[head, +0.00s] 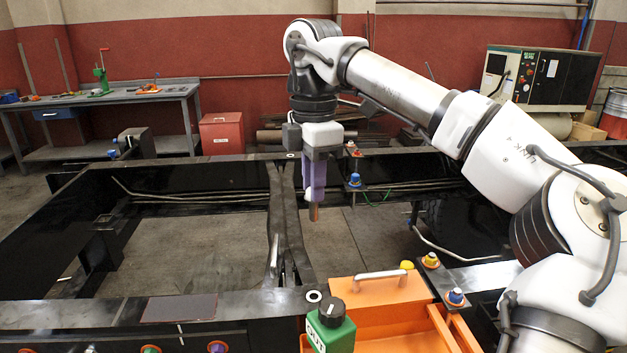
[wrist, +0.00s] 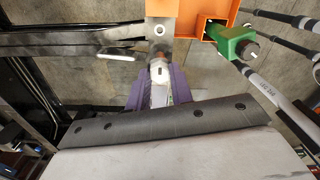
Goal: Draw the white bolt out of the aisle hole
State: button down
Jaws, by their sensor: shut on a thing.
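My gripper (head: 313,188), with purple fingers, points straight down beyond the middle of the black chassis frame (head: 230,303). It is shut on the white bolt, whose whitish end (wrist: 159,71) shows between the purple fingers in the wrist view. In the head view a brownish shank (head: 313,213) sticks out below the fingers and looks clear of the frame, in open air. One pale-ringed hole (head: 313,296) shows empty on the near rail, and another (head: 291,155) on the far rail. I cannot tell which is the aisle hole.
An orange tray (head: 395,300) with a metal handle stands at the near rail, beside a green box with a black knob (head: 331,312).

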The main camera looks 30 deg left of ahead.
jog(key=shift+r+p, duration=2.55)
jog(key=shift+r, duration=0.55)
